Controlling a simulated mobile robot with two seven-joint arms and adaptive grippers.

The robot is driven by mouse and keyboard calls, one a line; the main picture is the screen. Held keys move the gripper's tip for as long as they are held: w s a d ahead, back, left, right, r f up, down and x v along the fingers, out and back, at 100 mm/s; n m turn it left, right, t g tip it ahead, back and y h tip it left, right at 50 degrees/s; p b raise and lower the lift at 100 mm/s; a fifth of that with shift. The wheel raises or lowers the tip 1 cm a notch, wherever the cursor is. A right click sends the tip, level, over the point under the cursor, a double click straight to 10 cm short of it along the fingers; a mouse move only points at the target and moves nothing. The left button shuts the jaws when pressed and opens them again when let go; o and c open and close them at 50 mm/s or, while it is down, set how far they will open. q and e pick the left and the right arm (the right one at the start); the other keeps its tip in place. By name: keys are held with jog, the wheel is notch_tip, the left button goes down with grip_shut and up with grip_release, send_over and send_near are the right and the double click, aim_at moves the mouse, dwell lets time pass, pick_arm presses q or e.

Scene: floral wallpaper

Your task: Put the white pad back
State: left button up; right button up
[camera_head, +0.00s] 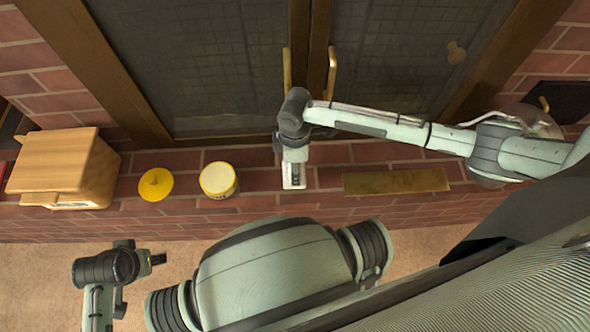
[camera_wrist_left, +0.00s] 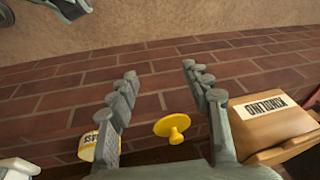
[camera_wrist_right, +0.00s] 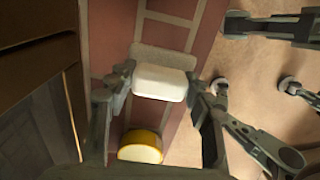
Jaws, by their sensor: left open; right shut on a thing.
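My right gripper (camera_head: 293,165) is shut on the white pad (camera_head: 294,182) over the brick ledge. In the right wrist view the pad (camera_wrist_right: 160,84) sits between both fingers; whether it touches the ledge is unclear. A yellow tin (camera_head: 219,180) with a pale top stands left of the pad; it also shows in the right wrist view (camera_wrist_right: 140,150). A yellow knobbed disc like a lid (camera_head: 156,185) lies left of the tin. My left gripper (camera_wrist_left: 160,72) is open and empty; in the head view it (camera_head: 157,259) is in front of the ledge.
A wooden box (camera_head: 65,165), labelled KINDLING in the left wrist view (camera_wrist_left: 270,125), stands at the ledge's left end. A flat brass-coloured plate (camera_head: 397,181) lies right of the pad. Dark doors with brass handles (camera_head: 332,72) stand behind. The ledge's front edge drops towards the carpet (camera_head: 40,250).

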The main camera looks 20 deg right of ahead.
jog(key=shift+f, duration=1.4)
jog(key=o, duration=1)
pick_arm(q)
jog(key=shift+a+r, duration=0.15)
jog(key=shift+r, duration=0.5)
pick_arm(e)
jog(key=shift+o, duration=0.2)
jog(key=shift+r, duration=0.3)
pick_arm(q)
jog(key=f+p, duration=0.1)
jog(key=f, duration=0.3)
jog(key=shift+d+f+p, duration=0.1)
jog(key=shift+d+p, duration=0.1)
jog(key=shift+p, duration=0.15)
pick_arm(e)
notch_tip(320, 180, up, 12)
jog(key=shift+f, duration=0.1)
